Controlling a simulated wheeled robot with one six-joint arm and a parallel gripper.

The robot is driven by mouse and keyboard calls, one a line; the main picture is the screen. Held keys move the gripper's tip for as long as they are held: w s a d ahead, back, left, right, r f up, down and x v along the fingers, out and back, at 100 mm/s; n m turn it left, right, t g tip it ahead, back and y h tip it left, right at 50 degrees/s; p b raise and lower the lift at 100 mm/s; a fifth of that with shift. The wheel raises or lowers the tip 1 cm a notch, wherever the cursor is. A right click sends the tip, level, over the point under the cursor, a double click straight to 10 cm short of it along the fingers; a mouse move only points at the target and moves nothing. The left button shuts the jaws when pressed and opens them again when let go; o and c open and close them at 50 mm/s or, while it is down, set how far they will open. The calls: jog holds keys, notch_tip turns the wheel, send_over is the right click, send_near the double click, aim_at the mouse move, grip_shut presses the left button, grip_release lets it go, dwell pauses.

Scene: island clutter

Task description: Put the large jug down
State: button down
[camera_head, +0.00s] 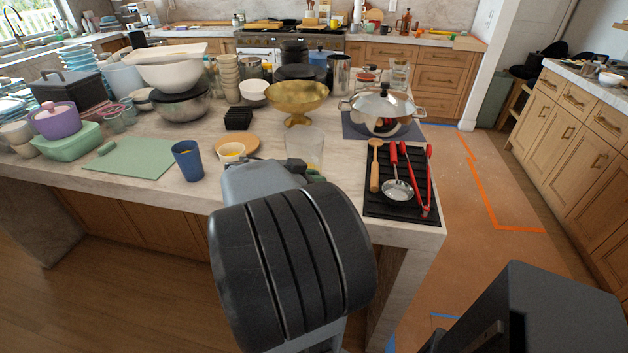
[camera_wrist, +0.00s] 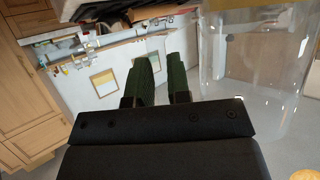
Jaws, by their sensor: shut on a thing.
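The large jug (camera_head: 304,146) is clear and see-through. It stands upright at the front of the island counter, just beyond my arm, which hides its lower part. In the wrist view the jug (camera_wrist: 258,65) fills the upper right, beside my fingers. My gripper (camera_wrist: 163,80) has green finger pads, closed to a narrow gap on the jug's side; the gripped part, likely the clear handle, is hard to make out. In the head view my gripper (camera_head: 308,172) is mostly behind my wrist. I cannot tell whether the jug's base touches the counter.
Left of the jug are a wooden plate with a small bowl (camera_head: 232,151) and a blue cup (camera_head: 187,160). A gold pedestal bowl (camera_head: 297,97) stands behind it. To the right are a black utensil tray (camera_head: 374,207) and a lidded pot (camera_head: 383,108). The counter's front edge is close.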

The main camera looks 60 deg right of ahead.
jog(key=shift+f, duration=0.2)
dwell(0.6)
jog(key=c, duration=1)
grip_release()
jog(key=b+v, duration=0.1)
jog(key=v, duration=1.2)
jog(key=shift+w+a+r, duration=0.15)
jog(key=shift+w+a, duration=0.05)
jog(key=shift+a, duration=0.05)
